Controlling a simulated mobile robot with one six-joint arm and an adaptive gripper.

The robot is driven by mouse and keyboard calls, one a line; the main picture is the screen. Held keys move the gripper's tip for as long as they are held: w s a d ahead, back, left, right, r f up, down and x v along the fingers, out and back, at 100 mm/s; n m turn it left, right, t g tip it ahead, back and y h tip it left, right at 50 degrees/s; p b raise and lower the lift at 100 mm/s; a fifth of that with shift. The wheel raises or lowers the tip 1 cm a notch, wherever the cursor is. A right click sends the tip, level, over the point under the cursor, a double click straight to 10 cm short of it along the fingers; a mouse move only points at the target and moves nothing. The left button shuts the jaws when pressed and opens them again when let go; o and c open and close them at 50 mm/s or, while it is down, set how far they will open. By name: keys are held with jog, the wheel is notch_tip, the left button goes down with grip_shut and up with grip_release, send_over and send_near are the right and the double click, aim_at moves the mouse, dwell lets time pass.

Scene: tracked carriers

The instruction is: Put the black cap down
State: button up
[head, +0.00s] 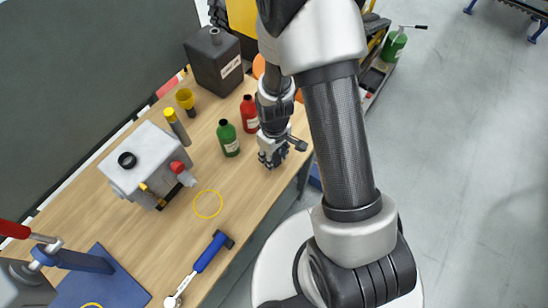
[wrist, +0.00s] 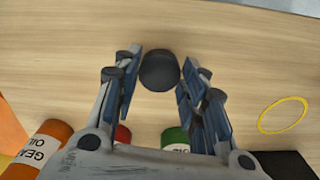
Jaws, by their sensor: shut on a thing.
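The black cap (wrist: 159,70) is a small dark round piece between the fingertips in the wrist view. My gripper (wrist: 161,82) is shut on it, with one finger at each side. In the head view my gripper (head: 271,158) is over the right part of the wooden table (head: 165,235), near its edge. The cap is hard to make out there. I cannot tell whether it touches the tabletop.
A green bottle (head: 228,138) and a red bottle (head: 249,114) stand left of my gripper. A grey box (head: 150,158) with a dark round opening or cap on top stands farther left. A yellow ring (head: 208,204) marks a bare spot; the wrist view shows a yellow ring (wrist: 283,115).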

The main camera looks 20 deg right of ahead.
jog(key=shift+f, duration=0.55)
jog(key=shift+f, duration=0.15)
jog(key=o, duration=1)
jog(key=shift+o, duration=0.2)
